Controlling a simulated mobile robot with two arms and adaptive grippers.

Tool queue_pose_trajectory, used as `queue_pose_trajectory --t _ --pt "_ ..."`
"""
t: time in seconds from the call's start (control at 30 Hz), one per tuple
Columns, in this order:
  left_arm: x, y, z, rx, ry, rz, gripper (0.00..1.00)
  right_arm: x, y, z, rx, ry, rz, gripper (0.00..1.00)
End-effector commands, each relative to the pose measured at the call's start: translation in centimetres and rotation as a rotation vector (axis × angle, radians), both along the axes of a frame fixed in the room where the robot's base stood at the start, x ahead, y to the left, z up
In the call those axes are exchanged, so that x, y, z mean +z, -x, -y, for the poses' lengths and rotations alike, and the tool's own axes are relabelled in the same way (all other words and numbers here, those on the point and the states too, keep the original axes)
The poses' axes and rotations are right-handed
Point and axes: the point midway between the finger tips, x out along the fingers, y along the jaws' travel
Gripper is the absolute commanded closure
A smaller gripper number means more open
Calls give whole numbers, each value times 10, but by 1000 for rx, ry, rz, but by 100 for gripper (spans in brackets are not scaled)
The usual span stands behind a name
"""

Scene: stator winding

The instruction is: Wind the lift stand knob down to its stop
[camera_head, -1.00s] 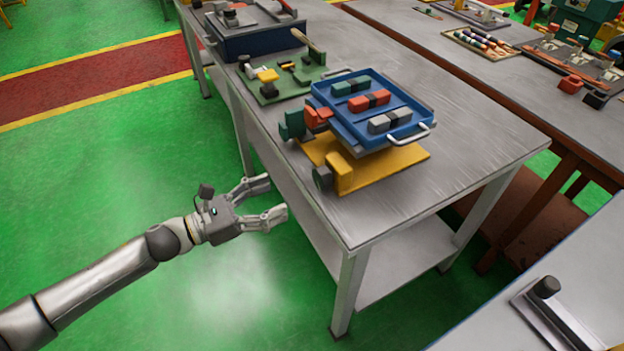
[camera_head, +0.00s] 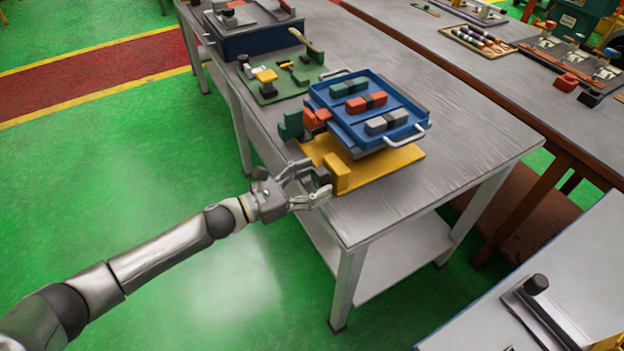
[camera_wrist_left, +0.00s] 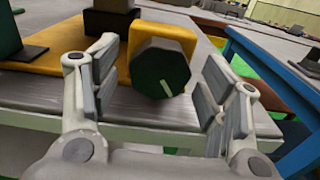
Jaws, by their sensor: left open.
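The lift stand has a yellow base (camera_head: 393,165) on the grey table, with a blue tray (camera_head: 418,110) on top holding teal, red and grey blocks. Its dark knob (camera_head: 322,177) sits at the front left corner of the base and is partly hidden by my gripper. In the left wrist view the knob (camera_wrist_left: 160,68) is a dark green faceted disc with a light line on its face. My left gripper (camera_head: 313,182) is open. In the wrist view its fingers (camera_wrist_left: 165,75) stand apart on either side of the knob. My right gripper is not in view.
A green board (camera_head: 280,85) with small parts lies behind the stand, beside a dark blue box (camera_head: 250,38). Teal and red blocks (camera_head: 292,124) stand by the tray's left side. Another bench (camera_head: 480,65) runs at the right. The green floor at left is clear.

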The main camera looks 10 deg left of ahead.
Motion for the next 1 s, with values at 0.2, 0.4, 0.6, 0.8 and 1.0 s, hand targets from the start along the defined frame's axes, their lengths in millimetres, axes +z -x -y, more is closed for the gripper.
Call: queue_pose_trajectory --t 0.2,0.4,0.6,0.8,1.0 --pt "0 0 0 0 0 0 43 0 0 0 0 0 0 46" --pt "0 0 0 0 -1 1 69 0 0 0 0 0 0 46" --pt "0 0 -1 0 7 -10 77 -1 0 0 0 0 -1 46" --pt "0 0 0 0 83 -111 77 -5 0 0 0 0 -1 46" --pt "0 0 -1 1 191 -259 77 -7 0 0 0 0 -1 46"
